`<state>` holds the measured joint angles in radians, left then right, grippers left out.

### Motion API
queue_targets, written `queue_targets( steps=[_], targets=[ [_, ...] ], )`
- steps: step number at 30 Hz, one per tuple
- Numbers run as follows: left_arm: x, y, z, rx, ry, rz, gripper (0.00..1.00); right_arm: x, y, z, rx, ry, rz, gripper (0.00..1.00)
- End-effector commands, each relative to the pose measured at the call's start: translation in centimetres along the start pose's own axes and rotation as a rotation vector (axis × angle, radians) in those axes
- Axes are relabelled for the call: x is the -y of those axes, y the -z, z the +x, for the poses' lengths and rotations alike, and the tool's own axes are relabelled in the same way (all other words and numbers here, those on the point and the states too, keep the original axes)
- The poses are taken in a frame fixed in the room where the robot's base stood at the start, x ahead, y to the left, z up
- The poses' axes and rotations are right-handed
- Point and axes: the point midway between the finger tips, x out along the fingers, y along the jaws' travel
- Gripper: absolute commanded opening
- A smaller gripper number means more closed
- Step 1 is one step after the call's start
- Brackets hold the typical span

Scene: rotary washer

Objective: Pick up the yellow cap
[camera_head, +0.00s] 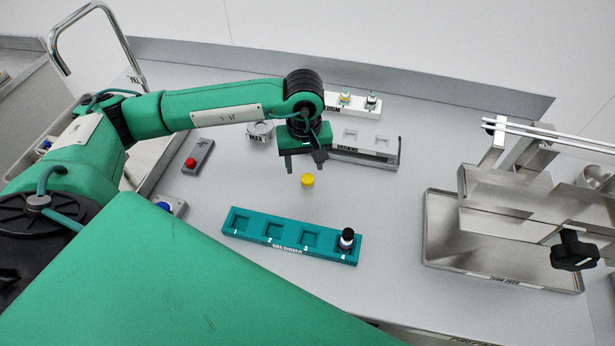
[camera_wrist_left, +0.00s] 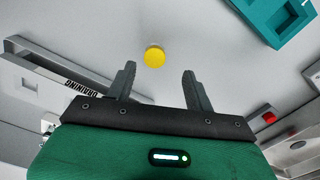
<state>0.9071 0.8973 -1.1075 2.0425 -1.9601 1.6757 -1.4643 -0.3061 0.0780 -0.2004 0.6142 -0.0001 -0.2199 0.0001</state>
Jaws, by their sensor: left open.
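The yellow cap (camera_head: 307,181) lies on the grey worktop, between the teal rack and the white rack behind. My left gripper (camera_head: 304,164) is open and empty above the worktop, just behind the cap in the head view. In the left wrist view the cap (camera_wrist_left: 155,56) shows as a round yellow disc just beyond the two spread fingers (camera_wrist_left: 160,82), between their lines and nearer the left finger. The cap touches neither finger. My right gripper is not in view.
A teal rack (camera_head: 255,232) with numbered slots stands in front, a dark vial (camera_head: 346,239) in slot 4. A white rack (camera_head: 360,104) and grey rack (camera_head: 385,158) stand behind. A grey box with a red button (camera_head: 190,163) is left; a metal tray (camera_head: 440,255) is right.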

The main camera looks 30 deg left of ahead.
Motion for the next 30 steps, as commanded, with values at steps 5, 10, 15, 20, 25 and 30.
queue_targets(
  steps=[5,10,15,20,25,30],
  targets=[
    [-0.1,0.0,1.1,0.001,0.001,0.0,0.53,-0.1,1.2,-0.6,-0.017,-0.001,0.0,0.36],
    [-0.8,0.2,3.4,0.003,0.002,0.0,0.53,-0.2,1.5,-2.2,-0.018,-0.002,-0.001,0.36],
    [-0.7,0.3,5.5,0.001,0.001,0.001,0.53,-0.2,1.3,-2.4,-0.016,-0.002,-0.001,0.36],
    [-0.8,0.3,5.8,-0.001,0.0,0.001,0.53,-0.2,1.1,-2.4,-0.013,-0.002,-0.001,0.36],
    [-0.8,0.3,5.8,-0.001,0.0,0.001,0.39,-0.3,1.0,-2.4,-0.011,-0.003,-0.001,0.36],
    [-0.8,0.3,5.8,-0.001,0.0,0.001,0.08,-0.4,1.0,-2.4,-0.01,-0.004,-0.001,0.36]
  ],
)
